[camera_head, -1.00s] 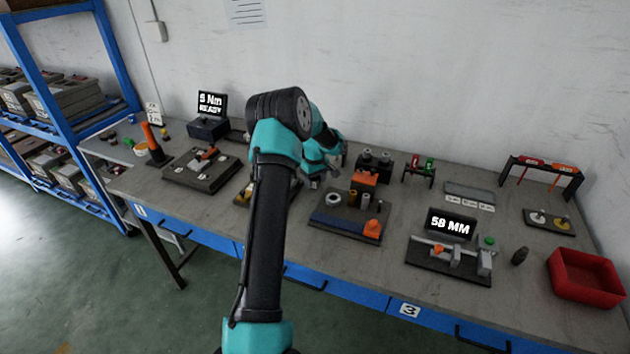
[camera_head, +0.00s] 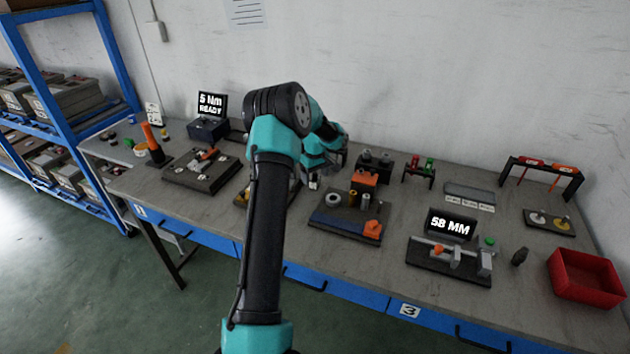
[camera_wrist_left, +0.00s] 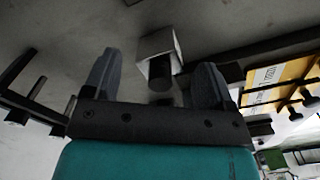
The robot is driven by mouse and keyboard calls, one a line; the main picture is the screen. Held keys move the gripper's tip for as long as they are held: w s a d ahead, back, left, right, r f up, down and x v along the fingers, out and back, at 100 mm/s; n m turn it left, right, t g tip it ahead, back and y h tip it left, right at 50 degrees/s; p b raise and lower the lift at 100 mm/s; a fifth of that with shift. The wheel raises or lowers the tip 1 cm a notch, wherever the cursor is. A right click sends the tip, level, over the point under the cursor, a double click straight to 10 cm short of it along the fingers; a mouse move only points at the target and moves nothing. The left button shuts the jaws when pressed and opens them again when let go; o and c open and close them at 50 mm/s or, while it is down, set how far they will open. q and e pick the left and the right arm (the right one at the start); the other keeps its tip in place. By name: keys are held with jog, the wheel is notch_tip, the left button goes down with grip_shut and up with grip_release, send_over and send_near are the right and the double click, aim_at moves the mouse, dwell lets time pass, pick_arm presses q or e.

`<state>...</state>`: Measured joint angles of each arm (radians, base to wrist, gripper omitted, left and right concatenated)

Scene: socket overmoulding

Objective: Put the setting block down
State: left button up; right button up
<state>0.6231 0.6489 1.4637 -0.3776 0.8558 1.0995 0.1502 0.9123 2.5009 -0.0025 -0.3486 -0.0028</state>
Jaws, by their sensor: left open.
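A pale grey, square-edged block (camera_wrist_left: 160,46) with a dark round end facing the camera shows in the left wrist view, and it looks like the setting block. It lies between and just beyond the fingertips of my left gripper (camera_wrist_left: 157,64). The two fingers are spread, with a visible gap on either side of the block. In the head view my left gripper (camera_head: 316,174) is low over the bench behind my forearm, and the block there is too small and covered to make out surely. My right gripper is not in view.
Right of my gripper are an orange-topped fixture (camera_head: 366,178) and a blue-grey tray (camera_head: 338,226) with several cylinders. A 58 MM gauge (camera_head: 450,262) and a red bin (camera_head: 585,278) stand further right. A dark plate (camera_head: 200,172) lies left.

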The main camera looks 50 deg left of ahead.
aim_at(316, 173)
pick_arm(q)
notch_tip(316, 173, up, 10)
jog(key=shift+f, duration=0.25)
jog(key=shift+c, duration=0.4)
dwell(0.3)
notch_tip(316, 173, up, 6)
jog(key=n, duration=0.4)
jog(key=shift+w+r, duration=0.15)
jog(key=shift+w, duration=0.15)
notch_tip(316, 173, down, 12)
jog(key=shift+f, duration=0.15)
dwell(0.3)
